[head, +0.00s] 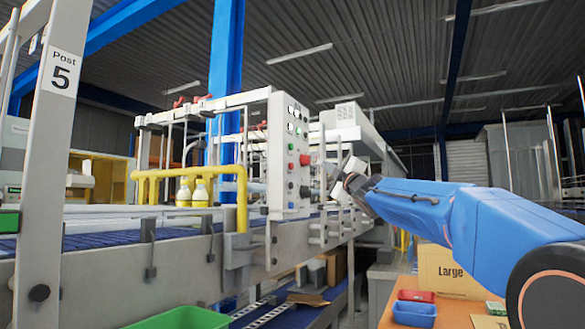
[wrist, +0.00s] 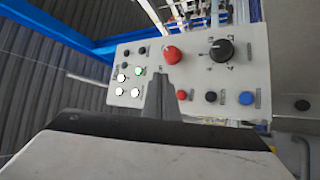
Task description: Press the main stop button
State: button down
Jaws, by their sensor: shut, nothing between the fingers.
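The control panel (head: 280,150) is a pale upright box on the side of the case packer. It carries a red mushroom button (head: 305,160), which I take to be the main stop button. In the wrist view the red button (wrist: 174,55) sits near the panel's middle, beside a large black rotary knob (wrist: 221,50). My gripper (head: 340,176) is in front of the panel, to the right of the red button. In the wrist view its shut fingers (wrist: 163,90) point toward the panel, with their tip just below the red button. I cannot tell whether they touch it.
A yellow rail (head: 190,172) and yellow-labelled bottles (head: 200,194) are left of the panel. An orange table (head: 455,312) holds a red bin (head: 416,296) at lower right.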

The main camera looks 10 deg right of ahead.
aim_at(291, 166)
jog(key=shift+w+a+r, duration=0.1)
jog(key=shift+r, duration=0.1)
jog(key=shift+a, duration=0.1)
jog(key=w+a, duration=0.5)
jog(key=a, duration=0.2)
dwell(0.6)
jog(key=shift+w+a, duration=0.15)
jog(key=shift+w, duration=0.05)
dwell(1.9)
jog(key=shift+w+a, duration=0.1)
jog(key=shift+a, duration=0.05)
jog(key=shift+w+a, duration=0.3)
jog(key=shift+a, duration=0.1)
dwell(1.0)
jog(key=shift+d, duration=0.1)
dwell(0.3)
jog(key=shift+s+d, duration=0.5)
jog(key=shift+d, duration=0.15)
